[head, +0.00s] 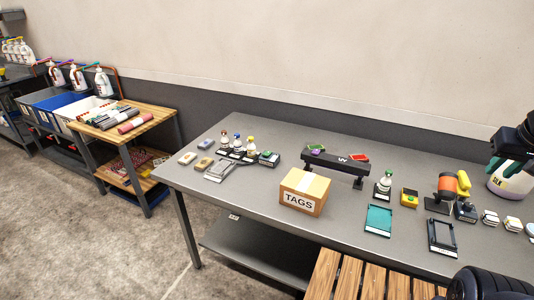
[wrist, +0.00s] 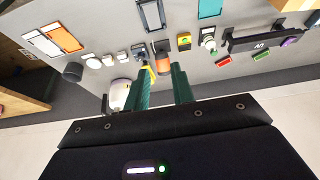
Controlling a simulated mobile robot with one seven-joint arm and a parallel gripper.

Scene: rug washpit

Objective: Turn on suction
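No control in view carries a readable suction label. In the wrist view the bar (wrist: 262,41) is at the upper right.
A cardboard TAGS box (head: 304,191), a teal pad (head: 379,220), a black frame (head: 442,238) and an orange spool (head: 447,187) stand on the table. A wooden slatted surface (head: 360,278) is in front. Shelves with bottles and bins stand at the left; open floor lies before them.

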